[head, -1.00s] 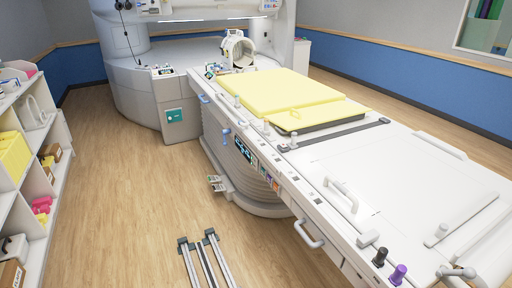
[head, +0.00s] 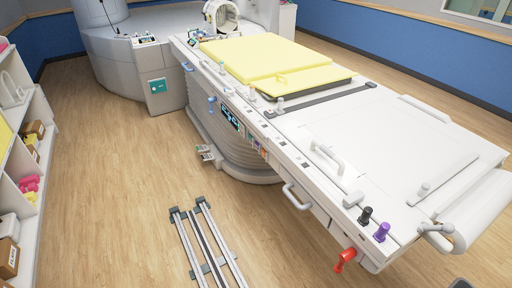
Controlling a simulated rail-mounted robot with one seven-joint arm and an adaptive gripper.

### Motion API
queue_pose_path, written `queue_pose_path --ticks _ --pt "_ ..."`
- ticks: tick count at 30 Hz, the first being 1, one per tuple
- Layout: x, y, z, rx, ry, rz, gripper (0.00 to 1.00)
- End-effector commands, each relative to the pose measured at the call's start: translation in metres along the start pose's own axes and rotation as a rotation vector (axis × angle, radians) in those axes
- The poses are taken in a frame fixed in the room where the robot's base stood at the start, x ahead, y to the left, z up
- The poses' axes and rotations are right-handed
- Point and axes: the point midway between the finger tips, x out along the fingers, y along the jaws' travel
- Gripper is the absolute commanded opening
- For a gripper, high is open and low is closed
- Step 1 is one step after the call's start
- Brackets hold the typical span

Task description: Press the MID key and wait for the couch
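The couch (head: 365,150) is a long white table running from the magnet at the back to the right front, with yellow pads (head: 260,58) on its far half. On its near side is a small dark display (head: 230,118) with light symbols. Small coloured labels or keys (head: 257,148) sit just right of it. A control panel (head: 146,39) with small buttons is on the magnet housing (head: 110,60). No lettering is readable, so I cannot tell which key is MID. My gripper is not in view.
Floor rails (head: 207,250) lie in front of the couch. A foot pedal (head: 207,153) sits by its base. A red lever (head: 345,260) and a side handle (head: 296,197) stick out from the couch. White shelves (head: 30,185) stand at the left.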

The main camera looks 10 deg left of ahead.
Motion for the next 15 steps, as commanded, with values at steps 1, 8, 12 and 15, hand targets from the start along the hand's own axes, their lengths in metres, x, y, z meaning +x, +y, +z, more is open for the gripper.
queue_pose_path --ticks 1,8,12,15 --pt "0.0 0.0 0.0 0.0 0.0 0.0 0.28" --pt "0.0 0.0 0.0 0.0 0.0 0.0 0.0" --pt "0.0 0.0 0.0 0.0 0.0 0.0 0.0" --pt "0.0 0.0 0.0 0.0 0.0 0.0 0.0"
